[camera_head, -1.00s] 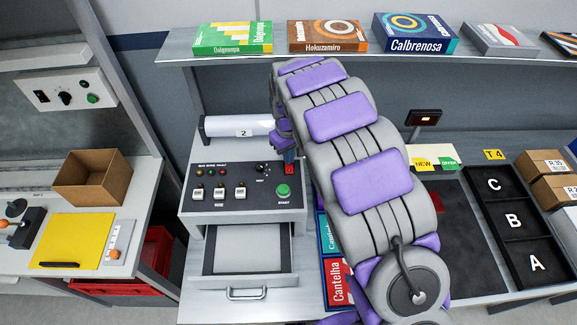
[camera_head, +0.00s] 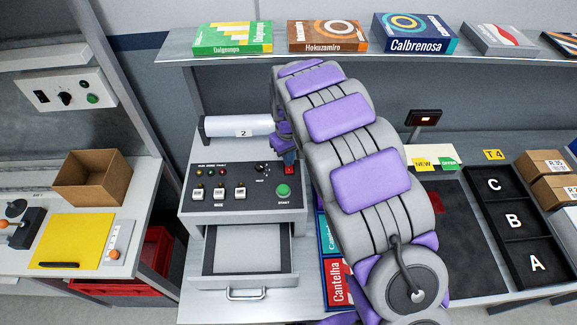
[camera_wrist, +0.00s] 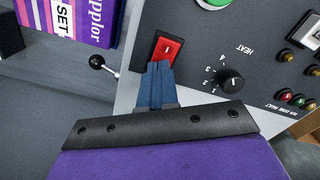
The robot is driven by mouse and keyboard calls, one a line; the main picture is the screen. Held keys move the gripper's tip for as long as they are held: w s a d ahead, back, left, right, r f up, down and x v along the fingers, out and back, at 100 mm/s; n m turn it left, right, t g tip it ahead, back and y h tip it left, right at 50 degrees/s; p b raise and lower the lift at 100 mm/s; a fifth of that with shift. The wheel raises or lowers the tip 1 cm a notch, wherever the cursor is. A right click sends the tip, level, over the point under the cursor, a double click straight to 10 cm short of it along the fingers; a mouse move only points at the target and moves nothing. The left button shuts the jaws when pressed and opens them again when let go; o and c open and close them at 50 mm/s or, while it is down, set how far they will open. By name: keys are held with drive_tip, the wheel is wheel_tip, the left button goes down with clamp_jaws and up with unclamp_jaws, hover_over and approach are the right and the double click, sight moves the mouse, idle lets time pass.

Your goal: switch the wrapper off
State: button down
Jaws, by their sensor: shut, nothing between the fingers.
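The wrapper (camera_head: 243,222) is a grey machine with a dark control panel, a film roll marked 2 and an open drawer in front. Its red rocker switch (camera_head: 289,170) is at the panel's back right corner, partly hidden by my gripper (camera_head: 288,157). In the wrist view the red switch (camera_wrist: 167,48) lies right at the tips of my gripper (camera_wrist: 159,66), which is shut and empty. The tips cover the switch's near edge; I cannot tell whether they press it. The heat knob (camera_wrist: 230,80) is just right of the tips.
The green start button (camera_head: 283,191) and several white toggles are on the same panel. A black-knobbed lever (camera_wrist: 97,61) and a purple box (camera_wrist: 72,20) are left in the wrist view. Boxes stand on the shelf (camera_head: 340,57) above.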

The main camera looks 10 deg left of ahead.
drive_tip(key=shift+r+p, duration=0.9)
drive_tip(key=shift+r, duration=2.55)
drive_tip(key=shift+f, duration=0.1)
